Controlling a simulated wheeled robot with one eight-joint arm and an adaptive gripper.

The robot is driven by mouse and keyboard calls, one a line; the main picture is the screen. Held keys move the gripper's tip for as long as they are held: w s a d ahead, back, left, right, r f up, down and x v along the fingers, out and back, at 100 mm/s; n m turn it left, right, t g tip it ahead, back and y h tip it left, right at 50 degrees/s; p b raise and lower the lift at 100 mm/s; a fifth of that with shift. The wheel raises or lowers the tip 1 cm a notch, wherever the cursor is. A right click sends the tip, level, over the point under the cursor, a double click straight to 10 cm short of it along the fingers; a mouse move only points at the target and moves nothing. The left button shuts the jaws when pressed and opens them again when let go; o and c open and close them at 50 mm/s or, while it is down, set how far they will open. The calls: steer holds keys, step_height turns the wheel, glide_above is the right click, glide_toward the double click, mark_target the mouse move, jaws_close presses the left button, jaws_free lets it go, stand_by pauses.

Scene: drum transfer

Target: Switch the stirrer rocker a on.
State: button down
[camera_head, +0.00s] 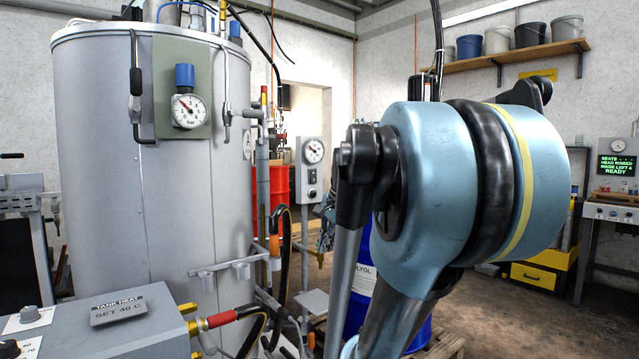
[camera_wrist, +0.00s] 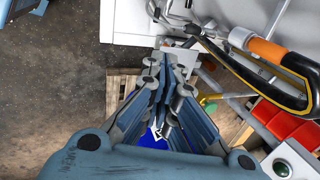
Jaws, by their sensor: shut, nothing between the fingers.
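A grey switch box (camera_head: 312,185) stands on a post beside the big tank, under a round gauge. It carries small round and dark controls, too small to tell which is rocker a or how it is set. In the head view my arm hides most of the gripper.
The tank (camera_head: 105,190) fills the left. A black and yellow hose (camera_wrist: 268,85) with an orange sleeve runs close right of my gripper. Bare floor (camera_wrist: 50,100) lies left.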

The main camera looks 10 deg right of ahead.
mark_target(313, 177)
steer(key=w+d+r+m+t, duration=0.1)
steer(key=w+d+r+m, duration=0.1)
steer(key=w+r+m, duration=0.4)
steer(key=w+d+r+m+t+y, duration=0.1)
steer(key=w+d+r+m, duration=0.2)
steer(key=w+r+m, duration=0.3)
steer(key=w+d+r+m, duration=0.3)
steer(key=w+r+m, duration=0.2)
steer(key=w+r, duration=0.4)
step_height(313, 177, up, 3)
steer(key=shift+w+m+t, duration=0.3)
steer(key=shift+m+t, duration=0.1)
steer(key=shift+f, duration=0.1)
steer(key=shift+w+a+r+x, duration=0.25)
steer(key=shift+w+r+x, duration=0.1)
steer(key=shift+x, duration=1.75)
steer(key=shift+w+a+r+x, duration=0.2)
steer(key=shift+w+r+x, duration=0.1)
steer(key=shift+x, duration=1.8)
steer(key=shift+w+a+r+x, duration=0.25)
steer(key=shift+w+x, duration=0.1)
steer(key=shift+x, duration=1.75)
